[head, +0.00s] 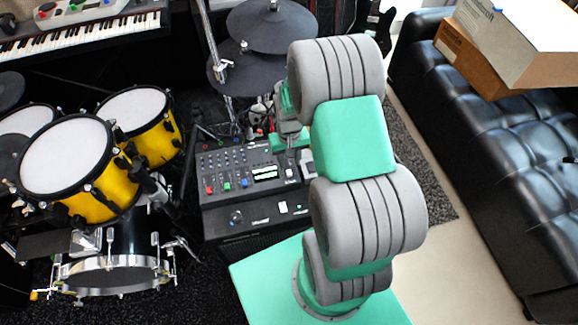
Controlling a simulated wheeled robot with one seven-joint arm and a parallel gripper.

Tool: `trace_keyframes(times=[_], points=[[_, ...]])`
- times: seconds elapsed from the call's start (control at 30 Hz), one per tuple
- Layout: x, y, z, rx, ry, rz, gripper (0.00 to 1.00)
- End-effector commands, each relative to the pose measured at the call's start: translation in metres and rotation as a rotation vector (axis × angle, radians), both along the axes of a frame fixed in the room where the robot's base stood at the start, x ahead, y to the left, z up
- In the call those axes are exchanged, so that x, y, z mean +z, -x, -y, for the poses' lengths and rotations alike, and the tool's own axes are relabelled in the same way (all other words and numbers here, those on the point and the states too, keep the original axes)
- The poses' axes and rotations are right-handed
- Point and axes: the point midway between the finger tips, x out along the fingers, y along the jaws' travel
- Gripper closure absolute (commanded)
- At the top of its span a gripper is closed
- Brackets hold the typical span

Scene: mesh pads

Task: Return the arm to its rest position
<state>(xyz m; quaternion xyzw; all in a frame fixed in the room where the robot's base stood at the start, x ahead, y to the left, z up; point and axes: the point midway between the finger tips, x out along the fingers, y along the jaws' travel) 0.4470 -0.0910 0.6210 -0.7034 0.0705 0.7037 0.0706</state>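My grey and teal arm rises from the teal base at the bottom of the head view and bends over at the top. Its far end drops behind the upper links, beside the mixer. My gripper (291,133) seems to be the small grey and teal part there, mostly hidden by my own arm. I cannot make out its fingers or whether it holds anything.
A black mixer (242,172) sits just left of my arm. Yellow drums (68,157) stand at left, with dark cymbal pads (273,24) and a keyboard (75,38) behind. A black sofa (500,130) bearing boxes (520,38) lines the right. Pale floor (455,255) is clear between.

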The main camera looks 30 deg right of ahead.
Motion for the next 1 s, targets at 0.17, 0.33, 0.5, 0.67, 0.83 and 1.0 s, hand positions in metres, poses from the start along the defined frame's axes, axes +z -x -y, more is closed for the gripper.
trace_keyframes(times=[0.17,0.33,0.5,0.67,0.83,1.0], points=[[0.014,0.001,0.0,0.0,0.0,-0.001,0.63],[0.014,0.001,0.0,0.0,0.0,-0.001,0.63],[0.016,0.0,0.0,0.0,0.0,0.0,0.63],[0.068,-0.004,-0.01,0.023,0.007,0.036,0.63],[0.185,0.008,-0.039,0.083,0.021,0.118,0.63],[0.291,0.05,-0.071,0.152,0.028,0.21,0.63]])
